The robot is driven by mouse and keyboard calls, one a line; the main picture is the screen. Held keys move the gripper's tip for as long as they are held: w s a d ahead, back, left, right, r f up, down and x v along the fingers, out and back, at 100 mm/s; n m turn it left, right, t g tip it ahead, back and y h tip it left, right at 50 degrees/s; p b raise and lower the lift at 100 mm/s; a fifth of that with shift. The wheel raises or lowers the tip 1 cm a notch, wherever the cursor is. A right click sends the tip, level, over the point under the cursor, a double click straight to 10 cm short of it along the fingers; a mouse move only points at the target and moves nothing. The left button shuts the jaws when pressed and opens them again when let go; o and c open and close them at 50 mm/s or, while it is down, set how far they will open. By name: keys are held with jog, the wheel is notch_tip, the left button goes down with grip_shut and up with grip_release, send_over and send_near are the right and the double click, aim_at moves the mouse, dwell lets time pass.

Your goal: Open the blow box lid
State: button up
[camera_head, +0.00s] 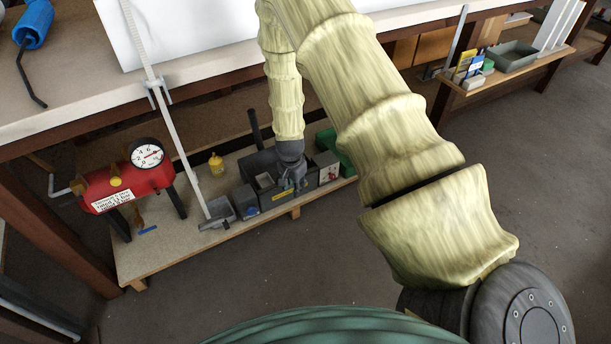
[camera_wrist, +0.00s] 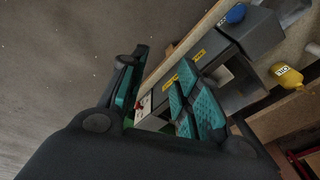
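A dark grey box with yellow labels (camera_head: 280,194), which I take for the blow box, stands on the low wooden shelf under the bench.
The low shelf (camera_head: 150,253) also bears a red tank with a gauge (camera_head: 130,185), a yellow bottle (camera_head: 216,164), a white-faced box (camera_head: 328,169) and a green item (camera_head: 340,150). The floor (camera_head: 240,270) in front is clear.

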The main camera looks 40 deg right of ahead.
jog(key=s+a+n+g+h+p, duration=0.1)
jog(key=s+a+n+p, duration=0.1)
jog(key=s+p, duration=0.3)
jog(key=shift+s+r+n+p, duration=0.4)
jog(key=shift+s+n, duration=0.2)
jog(key=shift+s, duration=1.65)
